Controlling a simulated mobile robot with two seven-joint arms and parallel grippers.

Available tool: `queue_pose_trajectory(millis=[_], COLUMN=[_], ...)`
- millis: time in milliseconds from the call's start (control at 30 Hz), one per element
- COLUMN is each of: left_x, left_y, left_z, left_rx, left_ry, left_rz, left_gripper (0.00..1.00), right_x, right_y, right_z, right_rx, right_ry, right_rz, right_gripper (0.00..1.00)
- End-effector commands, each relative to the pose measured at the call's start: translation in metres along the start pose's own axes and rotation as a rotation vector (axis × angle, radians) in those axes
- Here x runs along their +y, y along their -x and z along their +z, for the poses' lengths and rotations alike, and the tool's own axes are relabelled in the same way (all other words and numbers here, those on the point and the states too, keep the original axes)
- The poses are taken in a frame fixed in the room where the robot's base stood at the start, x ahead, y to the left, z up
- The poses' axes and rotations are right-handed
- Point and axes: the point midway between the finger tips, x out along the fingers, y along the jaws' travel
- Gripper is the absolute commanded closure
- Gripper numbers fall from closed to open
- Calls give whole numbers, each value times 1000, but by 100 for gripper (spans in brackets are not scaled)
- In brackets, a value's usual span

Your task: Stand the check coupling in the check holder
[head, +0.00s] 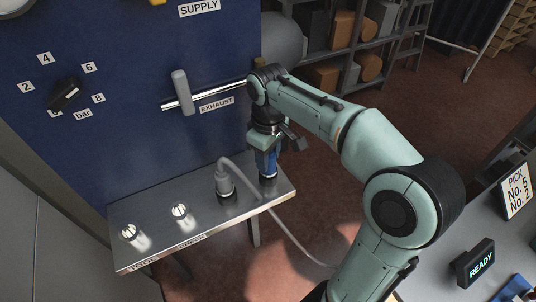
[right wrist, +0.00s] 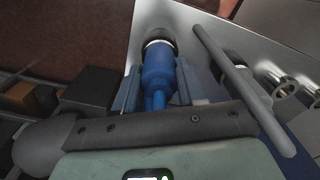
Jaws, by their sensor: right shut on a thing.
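My right gripper (head: 267,146) is shut on a blue coupling (head: 267,163), upright over the right end of the metal shelf (head: 205,225). In the right wrist view the coupling (right wrist: 157,72) sits between the fingers (right wrist: 157,90), with a pale band and a dark ring (right wrist: 160,38) at its far end. I cannot tell whether that end touches the shelf or sits in a holder. Two small metal holders, a left one (head: 130,232) and a right one (head: 180,211), stand empty on the shelf. The front-edge label near the right one appears to read CHECK. My left gripper is out of view.
A blue panel (head: 130,130) with a lever handle (head: 183,92) rises behind. A READY display (head: 480,264) is at lower right.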

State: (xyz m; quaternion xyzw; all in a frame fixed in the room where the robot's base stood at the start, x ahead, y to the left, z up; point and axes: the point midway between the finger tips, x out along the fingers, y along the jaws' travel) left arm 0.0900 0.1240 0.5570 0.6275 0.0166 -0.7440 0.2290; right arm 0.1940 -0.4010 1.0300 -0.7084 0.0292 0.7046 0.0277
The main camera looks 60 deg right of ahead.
Motion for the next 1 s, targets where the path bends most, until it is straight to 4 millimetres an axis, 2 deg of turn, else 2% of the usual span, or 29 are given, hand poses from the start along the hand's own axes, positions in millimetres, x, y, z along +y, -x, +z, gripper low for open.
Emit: queue_pose_trajectory(millis=[33, 100, 467, 667, 1000], left_x=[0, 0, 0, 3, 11], left_y=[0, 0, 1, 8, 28], left_z=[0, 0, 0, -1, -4], left_rx=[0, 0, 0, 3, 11], left_ry=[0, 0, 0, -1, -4], left_rz=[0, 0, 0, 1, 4], left_gripper=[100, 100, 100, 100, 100], right_x=[0, 0, 0, 0, 0], right_y=[-2, -2, 2, 34, 108], right_z=[0, 0, 0, -1, -1], right_rx=[-4, -4, -3, 2, 0], right_ry=[0, 1, 0, 1, 1], right_rz=[-2, -2, -1, 0, -1], right_gripper=[54, 31, 31, 31, 31])
